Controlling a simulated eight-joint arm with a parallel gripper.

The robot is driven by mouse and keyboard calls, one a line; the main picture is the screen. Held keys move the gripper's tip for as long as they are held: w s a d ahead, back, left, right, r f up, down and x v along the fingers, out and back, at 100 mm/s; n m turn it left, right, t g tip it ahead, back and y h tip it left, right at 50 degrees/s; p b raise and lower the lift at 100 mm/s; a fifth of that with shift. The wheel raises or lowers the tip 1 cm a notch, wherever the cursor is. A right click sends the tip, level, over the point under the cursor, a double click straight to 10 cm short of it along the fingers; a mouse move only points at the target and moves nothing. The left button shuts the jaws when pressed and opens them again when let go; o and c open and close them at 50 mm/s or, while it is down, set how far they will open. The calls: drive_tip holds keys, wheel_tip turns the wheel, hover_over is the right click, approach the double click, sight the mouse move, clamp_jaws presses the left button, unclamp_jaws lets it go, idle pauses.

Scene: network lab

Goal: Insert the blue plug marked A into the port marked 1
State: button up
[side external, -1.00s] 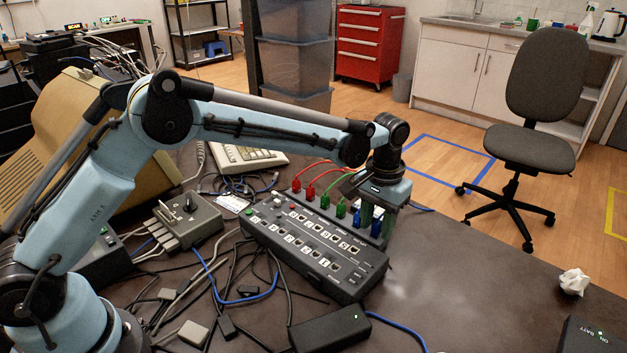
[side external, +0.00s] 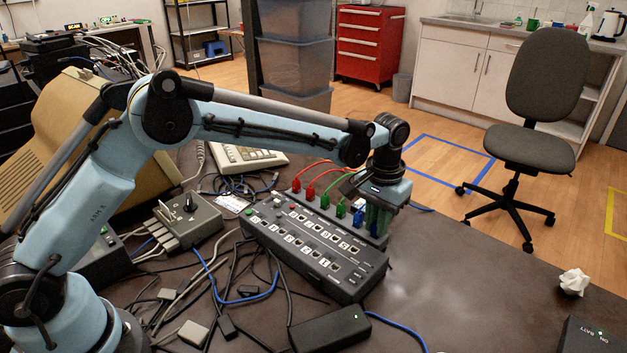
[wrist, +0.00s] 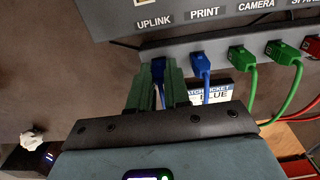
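My gripper (wrist: 160,80) has its two green fingers on either side of a blue plug (wrist: 158,66), close against it, while the plug sits at the edge strip of the grey panel. In the side external view my gripper (side external: 378,219) is at the right end of the plug row. A second blue plug (wrist: 202,66) stands beside it, apart from the fingers; it also shows in the side external view (side external: 358,217). I cannot read the mark A on either plug. The panel (side external: 300,280) has two rows of labelled ports; I cannot make out which is marked 1.
Green plugs (side external: 340,208) and red plugs (side external: 296,186) with cables share the row. A black box (side external: 330,328) and loose cables lie before the panel. A grey switch box (side external: 190,215) stands left.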

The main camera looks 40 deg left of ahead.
clamp_jaws()
drive_tip(key=shift+r, duration=0.15)
drive_tip(key=shift+r, duration=2)
drive_tip(key=shift+o, duration=0.5)
unclamp_jaws()
clamp_jaws()
